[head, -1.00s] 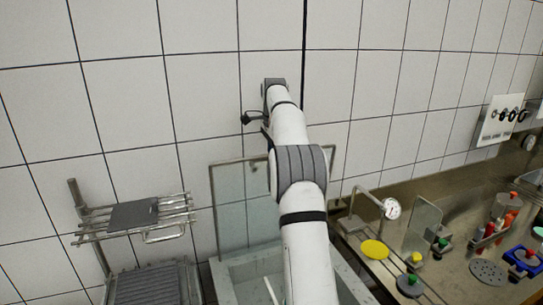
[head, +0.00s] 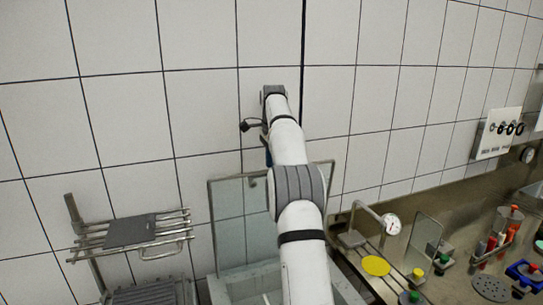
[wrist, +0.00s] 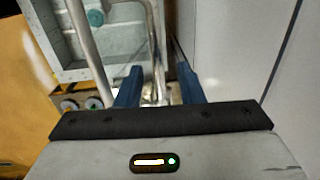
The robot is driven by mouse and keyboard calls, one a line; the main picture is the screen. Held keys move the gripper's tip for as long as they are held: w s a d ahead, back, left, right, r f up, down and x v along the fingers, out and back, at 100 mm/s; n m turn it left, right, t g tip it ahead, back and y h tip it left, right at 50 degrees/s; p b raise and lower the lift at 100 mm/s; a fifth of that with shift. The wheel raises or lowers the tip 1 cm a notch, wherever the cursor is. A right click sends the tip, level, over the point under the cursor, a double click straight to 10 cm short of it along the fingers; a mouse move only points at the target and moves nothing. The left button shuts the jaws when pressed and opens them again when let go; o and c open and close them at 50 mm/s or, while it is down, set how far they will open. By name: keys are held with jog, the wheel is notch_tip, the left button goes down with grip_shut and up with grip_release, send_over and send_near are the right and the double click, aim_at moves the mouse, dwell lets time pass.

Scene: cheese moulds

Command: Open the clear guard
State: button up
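The clear guard (head: 228,222) is a see-through framed panel standing upright near the tiled wall, behind a pale grey basin (head: 243,287). My arm covers its middle and part of its right side in the head view. In the wrist view my gripper (wrist: 159,88) points past the basin's rim, its two blue fingers apart. A bent metal bar (wrist: 157,65) shows between the fingers; I cannot tell whether they touch it. In the head view the gripper is mostly hidden behind my arm.
A wall rack (head: 130,232) stands at left. A steel counter at right holds a dial gauge (head: 391,224), a yellow disc (head: 376,265), a small clear panel (head: 427,236) and several bottles. A control plate (head: 498,133) is on the wall. The wall above is bare.

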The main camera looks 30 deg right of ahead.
jog(key=shift+w+d+r, duration=0.1)
jog(key=shift+r, duration=1.65)
jog(key=shift+s+r, duration=0.25)
jog(key=shift+r, duration=0.2)
